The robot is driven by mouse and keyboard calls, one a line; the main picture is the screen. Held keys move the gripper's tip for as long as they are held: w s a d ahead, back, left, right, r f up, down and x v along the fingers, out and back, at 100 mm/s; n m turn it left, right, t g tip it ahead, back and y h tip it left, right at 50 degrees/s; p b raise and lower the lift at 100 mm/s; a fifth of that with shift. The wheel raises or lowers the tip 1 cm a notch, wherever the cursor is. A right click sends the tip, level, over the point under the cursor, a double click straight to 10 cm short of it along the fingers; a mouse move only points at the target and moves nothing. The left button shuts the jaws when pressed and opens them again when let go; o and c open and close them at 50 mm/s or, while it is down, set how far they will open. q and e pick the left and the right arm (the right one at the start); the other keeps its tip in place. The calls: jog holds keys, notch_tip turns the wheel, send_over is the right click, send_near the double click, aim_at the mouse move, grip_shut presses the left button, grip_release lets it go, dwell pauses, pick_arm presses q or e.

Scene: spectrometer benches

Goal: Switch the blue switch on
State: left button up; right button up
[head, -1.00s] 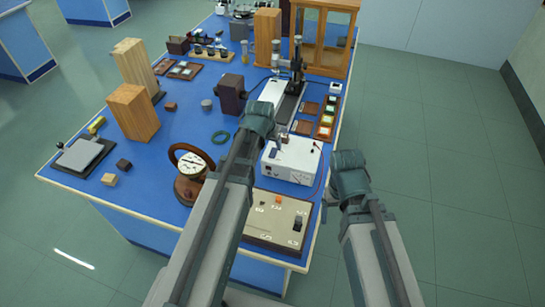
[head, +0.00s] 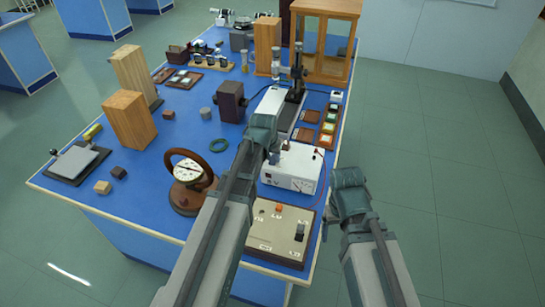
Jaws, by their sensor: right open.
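A beige switch panel (head: 271,241) lies at the near end of the blue bench. It has an orange switch (head: 279,208) at the back and a dark switch (head: 300,230) at the right. No switch shows as clearly blue; the panel's left part is partly covered by my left arm. My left gripper (head: 274,156) is beside the left back corner of the white power supply, behind the panel; its fingers are mostly hidden. My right gripper (head: 327,218) is open and empty, just off the right edge of the bench, to the right of the panel.
The white power supply (head: 291,168) with a red lead stands behind the panel. A round dial instrument (head: 187,174) with a brown ring stands to the left. Wooden blocks (head: 129,122) and a dark box (head: 230,101) are farther back. Open floor lies right of the bench.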

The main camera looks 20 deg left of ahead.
pick_arm(q)
grip_shut()
jog(key=shift+w+r+g+p, duration=0.25)
jog(key=shift+w+g+p, duration=0.15)
jog(key=shift+g+p, duration=0.15)
jog(key=shift+w+f+g+p, duration=0.1)
jog(key=shift+w+g+p, duration=0.2)
jog(key=shift+g, duration=0.45)
jog(key=shift+s+g, duration=0.15)
jog(key=shift+g, duration=0.25)
jog(key=shift+s, duration=0.1)
jog(key=shift+f, duration=0.1)
jog(key=o, duration=0.8)
grip_release()
